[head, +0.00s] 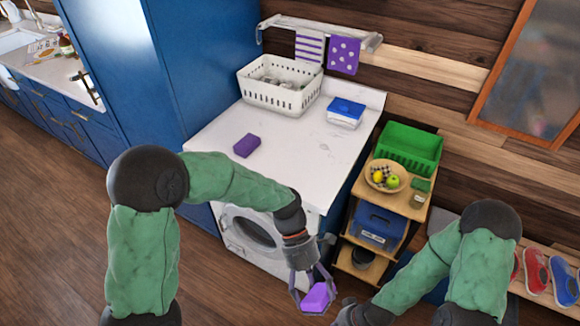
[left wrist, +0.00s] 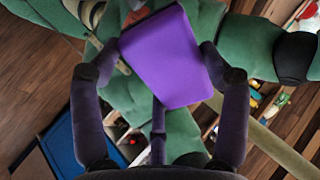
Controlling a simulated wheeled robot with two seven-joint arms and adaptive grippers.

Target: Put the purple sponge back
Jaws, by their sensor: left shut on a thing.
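My left gripper (head: 315,297) is shut on a bright purple sponge-like block (head: 315,298), in front of the washing machine and below counter height. In the left wrist view the block (left wrist: 162,55) sits tilted between the fingers of the left gripper (left wrist: 160,60). A second, darker purple block (head: 247,145), also sponge-like, lies flat on the white counter (head: 215,125). My right gripper (head: 350,312) is only partly in view at the bottom edge, and its fingers are not clear.
A white basket (head: 280,88) and a blue-and-white box (head: 346,112) stand on the counter. A wooden shelf (head: 402,203) right of the washer (head: 250,238) holds a green crate (head: 409,148), a fruit bowl (head: 372,183) and a blue bin (head: 378,226). The counter front is mostly clear.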

